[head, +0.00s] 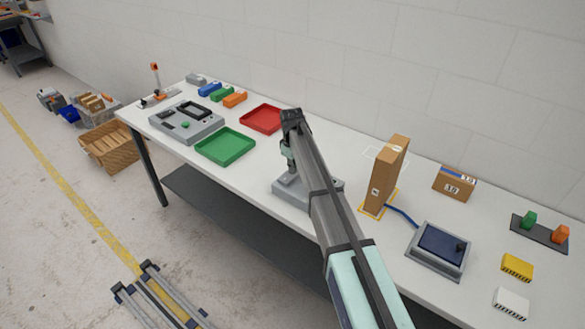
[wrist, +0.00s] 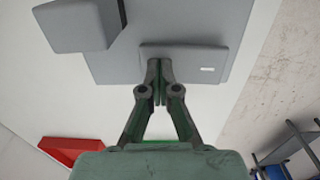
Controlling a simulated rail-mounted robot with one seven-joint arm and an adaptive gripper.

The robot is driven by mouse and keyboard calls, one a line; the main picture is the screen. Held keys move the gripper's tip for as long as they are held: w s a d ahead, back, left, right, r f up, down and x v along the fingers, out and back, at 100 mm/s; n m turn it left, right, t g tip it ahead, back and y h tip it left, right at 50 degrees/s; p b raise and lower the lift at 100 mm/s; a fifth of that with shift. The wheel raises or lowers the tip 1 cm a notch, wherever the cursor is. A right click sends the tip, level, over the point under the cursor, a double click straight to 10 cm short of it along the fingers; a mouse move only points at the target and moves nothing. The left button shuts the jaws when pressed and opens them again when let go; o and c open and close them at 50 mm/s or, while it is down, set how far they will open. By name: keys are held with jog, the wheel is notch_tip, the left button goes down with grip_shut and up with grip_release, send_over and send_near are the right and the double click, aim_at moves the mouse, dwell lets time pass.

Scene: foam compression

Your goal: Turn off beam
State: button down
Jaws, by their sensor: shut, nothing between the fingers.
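My gripper (wrist: 155,70) is shut and empty in the wrist view, its fingertips over the edge of a raised grey panel with a small white label (wrist: 207,69). I cannot tell whether the tips touch it. The panel is on a grey device (wrist: 115,72) that also carries a taller grey block (wrist: 74,27). In the head view the grey device (head: 329,189) sits near the table's front edge, partly hidden by my arm. My gripper (head: 290,167) points down over it there, its fingertips hard to make out. No beam or switch state is clearly visible.
A green tray (head: 225,146) and red tray (head: 262,119) lie left of the device, beyond them a grey machine (head: 186,124). To the right stand a tall brown box (head: 386,175) and a dark-blue pad (head: 441,243) with a blue cable. A wall closes the back.

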jog(key=shift+s+a+r, duration=0.35)
jog(key=shift+s+r, duration=0.05)
jog(key=shift+s, duration=0.2)
notch_tip(320, 180, up, 14)
jog(key=w+b, duration=0.1)
jog(key=shift+w+d, duration=0.15)
jog(key=shift+d, duration=0.25)
dwell(0.5)
